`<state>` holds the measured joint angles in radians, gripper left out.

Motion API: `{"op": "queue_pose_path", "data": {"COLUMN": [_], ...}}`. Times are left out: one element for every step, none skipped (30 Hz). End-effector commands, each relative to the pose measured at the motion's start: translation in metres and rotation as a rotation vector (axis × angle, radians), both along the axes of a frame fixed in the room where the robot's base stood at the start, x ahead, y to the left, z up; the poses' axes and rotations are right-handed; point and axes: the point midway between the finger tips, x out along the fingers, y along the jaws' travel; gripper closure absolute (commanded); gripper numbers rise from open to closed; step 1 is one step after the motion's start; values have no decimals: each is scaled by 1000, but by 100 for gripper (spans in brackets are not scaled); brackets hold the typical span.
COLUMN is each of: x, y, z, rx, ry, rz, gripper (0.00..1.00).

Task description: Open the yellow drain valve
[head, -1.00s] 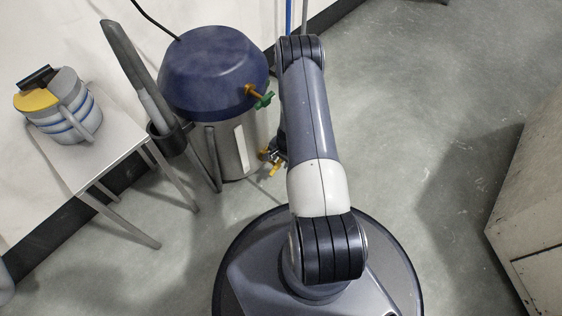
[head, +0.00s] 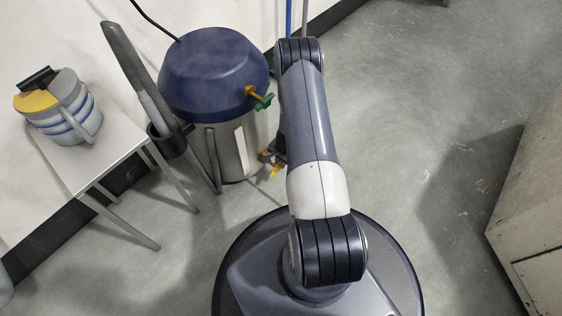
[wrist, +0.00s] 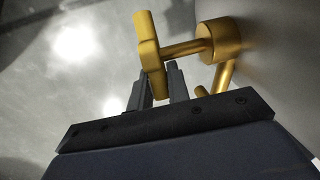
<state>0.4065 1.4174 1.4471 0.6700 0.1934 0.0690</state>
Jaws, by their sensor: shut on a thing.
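The yellow drain valve (wrist: 218,42) juts from a grey wall in the wrist view, with a brass body, a stem and a flat bar handle (wrist: 148,40). In the head view the valve (head: 273,169) shows low on the right side of the blue-topped metal tank (head: 238,160), partly hidden by my arm. My gripper (wrist: 158,80) is shut on the handle, one finger on each side of its lower part. In the head view the gripper is mostly hidden beside the valve.
A green-handled tap (head: 262,101) sticks out higher on the tank. A grey hose wand (head: 135,70) stands in a holder at the tank's left. A small table (head: 110,165) holds a striped jug (head: 68,118). A pale cabinet (head: 530,220) stands at right; floor between is clear.

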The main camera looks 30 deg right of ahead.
Motion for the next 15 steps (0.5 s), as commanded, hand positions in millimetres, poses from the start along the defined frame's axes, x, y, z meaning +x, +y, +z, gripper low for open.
{"op": "queue_pose_path", "data": {"x": [0,-1,0,0,-1,-1,-1,-1,-1,-2,-2,-2,-2,-2,-2], "y": [1,2,2,2,3,3,4,4,5,5,5,5,6,6,6], "z": [-1,-2,-1,-1,0,0,1,2,3,4,4,5,6,6,6], "rx": [-16,-29,-51,-69,-88,-114,-134,-153,-178,-196,-214,-237,-251,-266,-283], "ry": [-5,-9,-17,-24,-31,-40,-46,-53,-63,-69,-76,-84,-90,-94,-101], "rz": [1,2,2,2,3,3,4,4,5,4,3,3,2,2,1], "gripper": [100,100,100,100,100,100,100,100,100,100,100,100,100,100,100]}}
